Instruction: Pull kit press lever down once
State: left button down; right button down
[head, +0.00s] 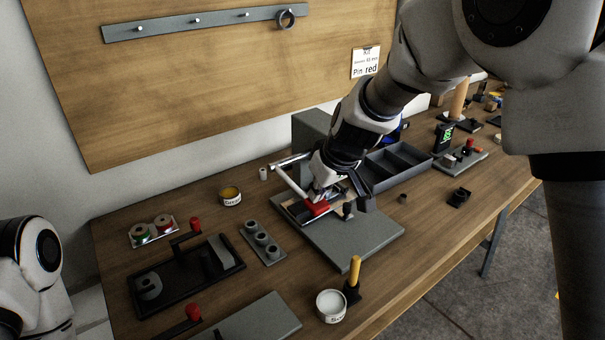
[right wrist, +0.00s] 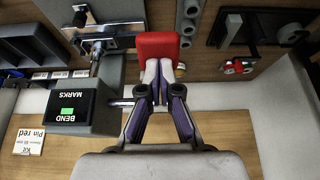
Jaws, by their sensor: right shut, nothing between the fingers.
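The kit press has a flat grey base plate (head: 362,240) on the bench, with pale metal lever bars (head: 293,178) at its back left. The lever's red grip (head: 317,208) is low over the plate; the right wrist view shows it as a red block (right wrist: 158,44). My right gripper (head: 316,193) is over the red grip. Its closed fingertips (right wrist: 162,66) overlap the block's near edge in the right wrist view, with nothing between them. I cannot tell whether they touch it. The left arm shows at the lower left, but its gripper is out of view.
A box marked "BEND MARKS" (right wrist: 70,108) stands beside the press. A grey compartment tray (head: 382,168) is behind it. A black fixture (head: 185,277), a grey three-hole block (head: 262,240), a white tub (head: 331,306) and a yellow-handled tool (head: 354,270) stand in front and left.

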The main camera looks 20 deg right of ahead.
jog(key=r+p, duration=0.2)
jog(key=r, duration=0.1)
jog(key=r+p, duration=0.1)
jog(key=shift+w+a+r+p, duration=0.1)
jog(key=shift+w+r+p, duration=0.3)
jog(key=shift+f, duration=0.1)
jog(key=shift+w, duration=0.1)
notch_tip(320, 180, up, 6)
jog(key=w+p, duration=0.1)
jog(key=p, duration=0.4)
jog(key=shift+w+a, duration=0.3)
jog(key=shift+w, duration=0.05)
jog(key=shift+f, duration=0.1)
